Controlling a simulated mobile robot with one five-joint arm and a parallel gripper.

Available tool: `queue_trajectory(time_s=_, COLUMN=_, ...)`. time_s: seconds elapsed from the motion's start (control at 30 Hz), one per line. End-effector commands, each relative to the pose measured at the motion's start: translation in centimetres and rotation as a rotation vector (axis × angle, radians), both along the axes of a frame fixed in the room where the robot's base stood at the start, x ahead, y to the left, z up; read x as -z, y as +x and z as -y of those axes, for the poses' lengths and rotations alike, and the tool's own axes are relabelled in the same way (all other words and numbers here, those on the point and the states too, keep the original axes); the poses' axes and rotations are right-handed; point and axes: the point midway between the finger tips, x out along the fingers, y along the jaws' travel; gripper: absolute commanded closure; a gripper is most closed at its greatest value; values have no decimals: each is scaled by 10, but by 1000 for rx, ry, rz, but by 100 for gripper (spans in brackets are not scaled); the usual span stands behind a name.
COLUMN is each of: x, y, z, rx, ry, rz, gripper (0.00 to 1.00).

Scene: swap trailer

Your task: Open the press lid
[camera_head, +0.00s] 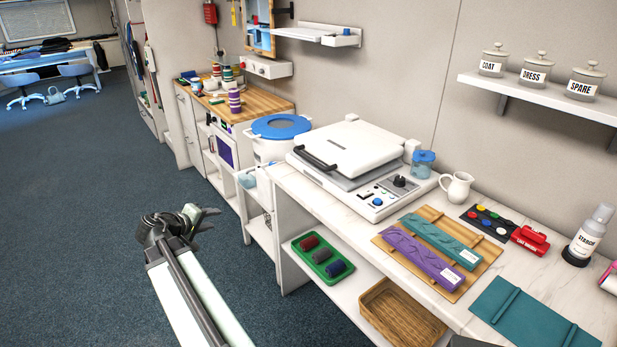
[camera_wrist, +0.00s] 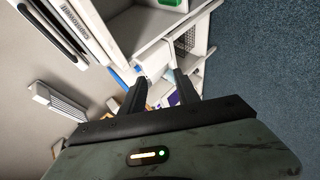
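The press (camera_head: 375,200) is a white machine on the marble counter. Its white lid (camera_head: 350,148) is down over the base, and a black bar handle (camera_head: 317,160) runs along the lid's left front edge. A control panel with a black knob (camera_head: 399,181) is on its right side. My gripper (camera_head: 208,217) is over the floor, left of the counter and well apart from the press handle. In the wrist view my gripper's two dark fingers (camera_wrist: 160,92) stand apart with nothing between them.
A blue-lidded white bucket (camera_head: 280,130) stands left of the press. A blue jar (camera_head: 423,163) and a white jug (camera_head: 456,187) stand right of it. A wooden board (camera_head: 468,272) with purple and teal cloths lies in front. The carpet left of the counter is clear.

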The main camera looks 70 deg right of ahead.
Motion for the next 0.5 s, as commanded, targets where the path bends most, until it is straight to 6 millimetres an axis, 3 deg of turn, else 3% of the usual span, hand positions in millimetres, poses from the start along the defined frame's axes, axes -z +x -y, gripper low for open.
queue_trajectory(time_s=0.03, x=5, y=-37, z=64, rx=44, ry=-141, rz=-42, gripper=62)
queue_trajectory(time_s=0.1, x=-19, y=-85, z=129, rx=72, ry=-323, rz=-132, gripper=62)
queue_trajectory(time_s=0.2, x=-46, y=-143, z=189, rx=84, ry=-507, rz=-275, gripper=62)
queue_trajectory(time_s=0.33, x=-66, y=-188, z=227, rx=75, ry=-630, rz=-422, gripper=62)
queue_trajectory(time_s=0.5, x=-77, y=-205, z=239, rx=65, ry=-673, rz=-489, gripper=62)
